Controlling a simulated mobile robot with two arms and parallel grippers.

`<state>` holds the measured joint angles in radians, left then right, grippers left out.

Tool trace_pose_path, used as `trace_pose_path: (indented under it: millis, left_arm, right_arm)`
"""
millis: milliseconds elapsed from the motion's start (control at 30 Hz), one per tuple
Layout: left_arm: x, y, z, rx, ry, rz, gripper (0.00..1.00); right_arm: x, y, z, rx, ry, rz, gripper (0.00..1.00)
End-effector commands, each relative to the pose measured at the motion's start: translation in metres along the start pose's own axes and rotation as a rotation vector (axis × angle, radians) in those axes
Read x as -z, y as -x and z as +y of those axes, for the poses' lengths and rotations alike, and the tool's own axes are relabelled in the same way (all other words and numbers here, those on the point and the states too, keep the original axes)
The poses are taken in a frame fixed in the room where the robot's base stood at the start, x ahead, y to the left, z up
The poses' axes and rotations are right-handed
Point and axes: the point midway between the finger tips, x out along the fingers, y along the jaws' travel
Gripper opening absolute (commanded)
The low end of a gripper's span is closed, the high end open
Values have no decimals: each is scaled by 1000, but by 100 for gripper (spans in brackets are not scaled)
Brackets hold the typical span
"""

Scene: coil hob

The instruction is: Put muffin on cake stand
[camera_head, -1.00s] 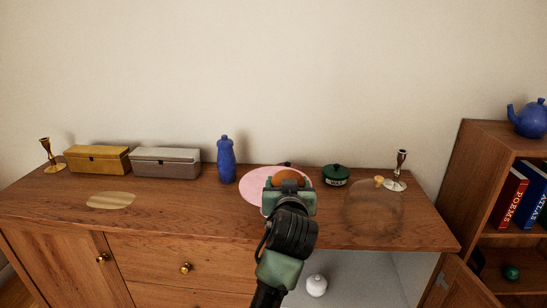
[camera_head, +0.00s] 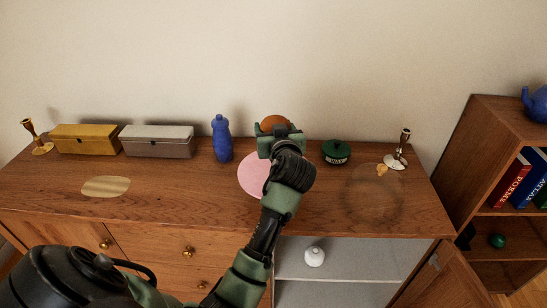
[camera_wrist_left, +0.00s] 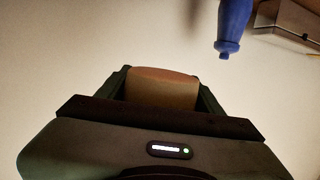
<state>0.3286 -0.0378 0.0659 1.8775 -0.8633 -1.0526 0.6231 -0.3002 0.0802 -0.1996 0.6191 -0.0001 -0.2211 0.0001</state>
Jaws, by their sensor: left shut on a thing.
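The muffin (camera_head: 273,122), with an orange-brown top, is held in my left gripper (camera_head: 277,133), which is shut on it. In the left wrist view the muffin (camera_wrist_left: 162,88) sits between the two fingers. A round pink disc (camera_head: 252,176), which looks like the cake stand's top, is on the sideboard, partly hidden by my gripper and wrist. The muffin appears above the disc's far side in the picture, raised and apart from it. Whether it is directly over the disc I cannot tell. My right gripper is not in view.
A blue bottle (camera_head: 222,140) stands left of the disc. A green lidded pot (camera_head: 336,152), a clear dome (camera_head: 374,196) with an orange knob and a candlestick (camera_head: 398,152) stand right. Yellow (camera_head: 86,139) and grey (camera_head: 157,142) boxes are left. The front left top is mostly clear.

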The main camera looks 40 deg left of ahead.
Motion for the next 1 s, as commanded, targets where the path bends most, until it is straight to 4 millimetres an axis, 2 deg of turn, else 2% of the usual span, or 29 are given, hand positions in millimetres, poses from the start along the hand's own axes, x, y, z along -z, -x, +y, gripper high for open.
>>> trace_pose_path:
  millis: [33, 200, 433, 600, 733, 1000]
  left_arm:
    - [-15, -3, -1, 2, -9, -3, 24]
    - [-49, -10, 0, 0, -5, -1, 24]
    - [-69, -14, 0, 0, -2, 0, 24]
    - [-95, -20, 0, 1, -5, 0, 24]
    - [-104, -21, 1, -1, -1, 2, 24]
    - [-105, -22, 1, -1, 0, 2, 24]
  right_arm:
    - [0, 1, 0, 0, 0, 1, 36]
    - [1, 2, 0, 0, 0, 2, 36]
    - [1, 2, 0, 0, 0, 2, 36]
    - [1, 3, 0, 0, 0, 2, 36]
    - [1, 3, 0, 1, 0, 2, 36]
    - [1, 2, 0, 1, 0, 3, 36]
